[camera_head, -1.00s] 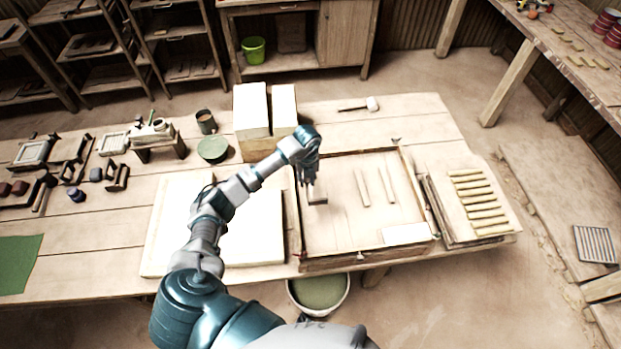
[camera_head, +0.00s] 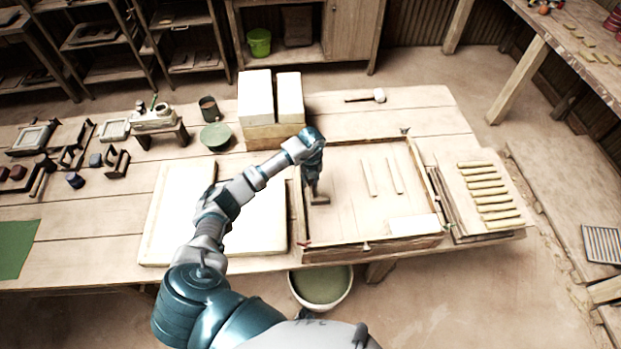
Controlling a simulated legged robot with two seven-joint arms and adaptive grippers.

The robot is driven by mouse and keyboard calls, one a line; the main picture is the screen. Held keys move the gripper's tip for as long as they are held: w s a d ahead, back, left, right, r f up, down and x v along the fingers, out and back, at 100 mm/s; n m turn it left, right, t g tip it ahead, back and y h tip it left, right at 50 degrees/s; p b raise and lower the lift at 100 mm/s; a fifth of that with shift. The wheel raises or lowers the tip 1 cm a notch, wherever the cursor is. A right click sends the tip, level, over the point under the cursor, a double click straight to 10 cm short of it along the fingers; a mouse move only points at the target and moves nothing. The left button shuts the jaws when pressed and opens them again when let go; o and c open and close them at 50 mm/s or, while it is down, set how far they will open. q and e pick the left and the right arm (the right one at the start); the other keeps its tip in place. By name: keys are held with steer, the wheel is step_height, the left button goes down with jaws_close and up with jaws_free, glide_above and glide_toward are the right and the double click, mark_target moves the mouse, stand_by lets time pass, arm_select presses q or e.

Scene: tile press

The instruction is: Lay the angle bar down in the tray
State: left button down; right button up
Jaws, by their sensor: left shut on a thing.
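The tray (camera_head: 378,244) is a shallow wooden frame on the table, right of the middle. Two thin pale strips (camera_head: 368,179) and a white block (camera_head: 412,225) lie in it. My left gripper (camera_head: 317,190) points down inside the tray's left part. It is shut on the angle bar (camera_head: 320,201), a short grey-brown piece at its fingertips. The bar is low over the tray floor; I cannot tell whether it touches. The fingers hide part of it. My right gripper is not in view.
Tall white blocks (camera_head: 256,97) stand behind the tray's left corner. A white slab (camera_head: 178,205) lies left of the tray. Boards with several yellow strips (camera_head: 485,190) lie to its right. A mallet (camera_head: 378,96) lies behind, and a bowl (camera_head: 322,287) stands below the front edge.

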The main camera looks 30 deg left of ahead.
arm_select(q)
steer(key=shift+w+a+f, duration=0.1)
steer(key=shift+f, duration=0.15)
steer(key=shift+a, duration=0.1)
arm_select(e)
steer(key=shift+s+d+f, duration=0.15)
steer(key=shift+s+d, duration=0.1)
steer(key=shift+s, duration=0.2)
arm_select(q)
steer(key=shift+a, duration=0.15)
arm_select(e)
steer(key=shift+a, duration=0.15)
arm_select(q)
steer(key=shift+f, duration=0.15)
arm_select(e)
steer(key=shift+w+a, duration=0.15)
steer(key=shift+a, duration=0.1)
arm_select(q)
steer(key=shift+d+f, duration=0.15)
steer(key=shift+d, duration=0.1)
steer(key=c, duration=0.9)
jaws_free()
steer(key=shift+a, duration=0.1)
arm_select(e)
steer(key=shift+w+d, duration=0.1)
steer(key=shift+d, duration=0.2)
arm_select(q)
step_height(320, 180, up, 12)
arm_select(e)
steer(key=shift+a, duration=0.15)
